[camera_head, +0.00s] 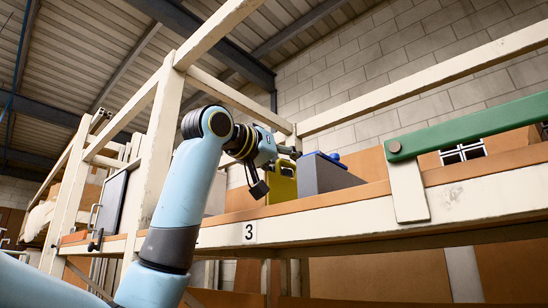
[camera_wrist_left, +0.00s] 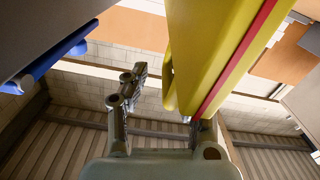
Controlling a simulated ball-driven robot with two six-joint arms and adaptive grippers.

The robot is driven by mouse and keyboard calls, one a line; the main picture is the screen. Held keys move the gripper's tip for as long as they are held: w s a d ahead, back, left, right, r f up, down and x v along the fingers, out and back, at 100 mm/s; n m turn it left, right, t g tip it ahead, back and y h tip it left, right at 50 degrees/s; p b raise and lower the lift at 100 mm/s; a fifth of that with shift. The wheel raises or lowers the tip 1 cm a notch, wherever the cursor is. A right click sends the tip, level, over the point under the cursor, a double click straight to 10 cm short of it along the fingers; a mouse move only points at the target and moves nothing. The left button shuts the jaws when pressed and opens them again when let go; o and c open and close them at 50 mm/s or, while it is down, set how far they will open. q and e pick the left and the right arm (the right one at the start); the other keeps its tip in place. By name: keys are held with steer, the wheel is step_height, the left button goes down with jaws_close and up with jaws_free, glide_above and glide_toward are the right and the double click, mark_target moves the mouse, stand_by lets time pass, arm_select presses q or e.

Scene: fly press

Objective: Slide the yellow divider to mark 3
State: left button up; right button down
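The yellow divider (camera_head: 280,183) stands upright on the shelf in the head view, right of the black "3" label (camera_head: 249,232) on the shelf's front edge. My left gripper (camera_head: 288,151) is at the divider's upper part. In the left wrist view the yellow divider (camera_wrist_left: 205,45), with a red stripe, fills the upper right. The left gripper (camera_wrist_left: 165,100) has its fingers apart there. The left finger stands clear of the divider with a gap; the divider partly hides the right finger. I cannot tell whether that finger touches it. My right gripper is not in view.
A grey box (camera_head: 325,174) with a blue part on top stands just right of the divider. A green bar (camera_head: 470,127) crosses the right side. Cream frame posts (camera_head: 163,140) and rails surround the shelf (camera_head: 340,215). A grey panel (camera_head: 112,203) is at the left.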

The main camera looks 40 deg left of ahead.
arm_select(q)
steer(key=s+a, duration=0.1)
steer(key=s, duration=1)
steer(key=shift+s, duration=0.35)
